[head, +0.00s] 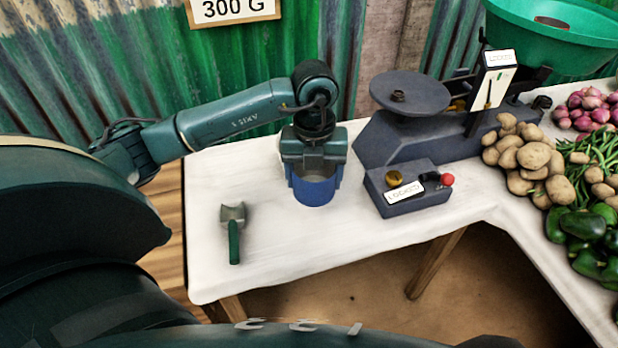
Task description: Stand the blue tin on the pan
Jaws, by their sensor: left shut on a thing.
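The blue tin (316,193) is upright at the middle of the white-covered table. My left gripper (315,172) comes down over it from above, with its fingers shut on the tin's sides. The tin's upper part is hidden by the gripper. I cannot tell whether its base touches the cloth. My right gripper is not in view.
A green-handled scoop (234,232) lies left on the table (270,262). A dark box with a red knob (408,190) stands between tin and balance front. The balance (470,128) carries a green bowl (560,22). Potatoes (533,155), onions, beans and peppers fill the right side.

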